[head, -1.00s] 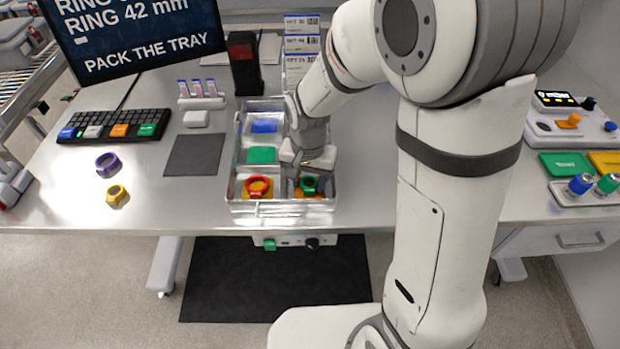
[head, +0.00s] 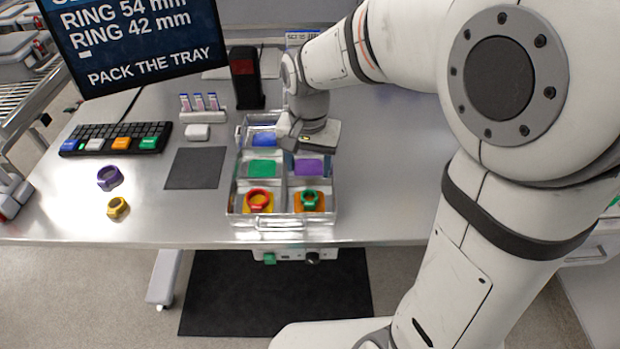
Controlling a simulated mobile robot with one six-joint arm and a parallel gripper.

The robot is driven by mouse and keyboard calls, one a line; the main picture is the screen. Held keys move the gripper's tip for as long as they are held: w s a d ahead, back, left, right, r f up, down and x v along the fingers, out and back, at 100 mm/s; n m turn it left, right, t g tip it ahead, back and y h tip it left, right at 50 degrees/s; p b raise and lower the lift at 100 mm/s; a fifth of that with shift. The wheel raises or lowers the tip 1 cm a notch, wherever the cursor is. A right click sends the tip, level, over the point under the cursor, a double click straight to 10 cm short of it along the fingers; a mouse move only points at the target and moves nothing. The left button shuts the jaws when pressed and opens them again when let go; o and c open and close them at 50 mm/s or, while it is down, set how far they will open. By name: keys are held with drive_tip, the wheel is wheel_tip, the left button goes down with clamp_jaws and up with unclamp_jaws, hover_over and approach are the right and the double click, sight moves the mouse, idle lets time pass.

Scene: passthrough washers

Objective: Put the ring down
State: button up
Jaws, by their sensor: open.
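A green ring (head: 310,199) lies on the orange pad (head: 298,208) in the front right compartment of the metal tray (head: 285,222). A red ring (head: 258,200) lies on the yellow pad in the front left compartment. My gripper (head: 308,162) is open and empty, over the right column around the purple pad, behind the green ring and apart from it. My gripper's body hides the back right compartment. A purple ring (head: 110,177) and a yellow ring (head: 118,208) lie on the table to the left.
A dark square mat (head: 195,168) lies left of the tray. A keyboard (head: 115,138), a small vial rack (head: 203,112) and a black stand (head: 246,80) are farther back. A screen (head: 135,40) reads "PACK THE TRAY". Bare table surrounds the loose rings.

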drive_tip(key=s+d+r+n+t, duration=0.3)
drive_tip(key=s+d+r, duration=0.1)
drive_tip(key=s+d, duration=0.8)
drive_tip(key=shift+s+d, duration=0.25)
drive_tip(key=shift+d, duration=0.1)
drive_tip(key=shift+r, duration=0.1)
